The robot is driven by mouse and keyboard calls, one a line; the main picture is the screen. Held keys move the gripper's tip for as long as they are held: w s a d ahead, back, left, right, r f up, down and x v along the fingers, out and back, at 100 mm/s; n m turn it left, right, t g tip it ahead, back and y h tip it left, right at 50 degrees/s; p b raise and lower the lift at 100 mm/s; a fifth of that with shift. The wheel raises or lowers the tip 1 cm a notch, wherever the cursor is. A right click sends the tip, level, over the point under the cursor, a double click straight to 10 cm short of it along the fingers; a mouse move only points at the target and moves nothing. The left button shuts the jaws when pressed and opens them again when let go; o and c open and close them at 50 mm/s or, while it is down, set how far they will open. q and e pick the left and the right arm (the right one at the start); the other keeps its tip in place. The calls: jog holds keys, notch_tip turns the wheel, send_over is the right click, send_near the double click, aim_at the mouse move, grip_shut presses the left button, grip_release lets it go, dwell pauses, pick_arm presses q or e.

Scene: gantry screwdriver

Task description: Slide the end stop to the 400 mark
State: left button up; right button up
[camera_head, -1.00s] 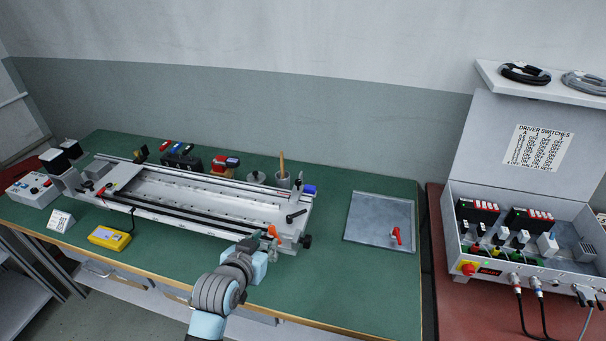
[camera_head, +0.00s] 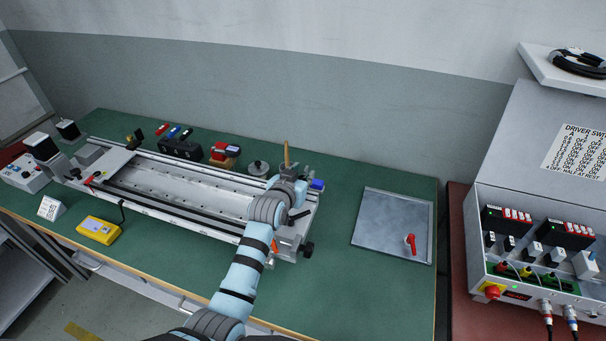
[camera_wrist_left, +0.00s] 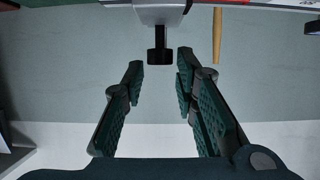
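The long grey gantry rig (camera_head: 170,182) lies along the bench with rails running left to right. My left arm reaches over its right end, and the left gripper (camera_head: 300,184) is there by a small upright block (camera_head: 306,172), which may be the end stop. My wrist hides much of this spot, and the scale marks cannot be read. In the left wrist view the gripper (camera_wrist_left: 160,78) is open and empty. A black knob (camera_wrist_left: 159,57) under a grey block (camera_wrist_left: 160,15) sits just ahead, in line with the finger gap. My right gripper is not in view.
A wooden handle (camera_head: 286,152) stands upright behind the rig's right end, close to my gripper. A metal tray (camera_head: 385,225) with a red-handled part lies right. A yellow device (camera_head: 98,229) lies front left. The green bench (camera_head: 330,275) is clear in front.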

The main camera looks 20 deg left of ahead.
aim_at(305, 170)
pick_arm(q)
jog(key=b+x, duration=0.1)
jog(key=x, duration=0.2)
jog(key=shift+a+f, duration=0.15)
jog(key=shift+w, duration=0.35)
grip_shut()
jog(key=shift+w, duration=0.1)
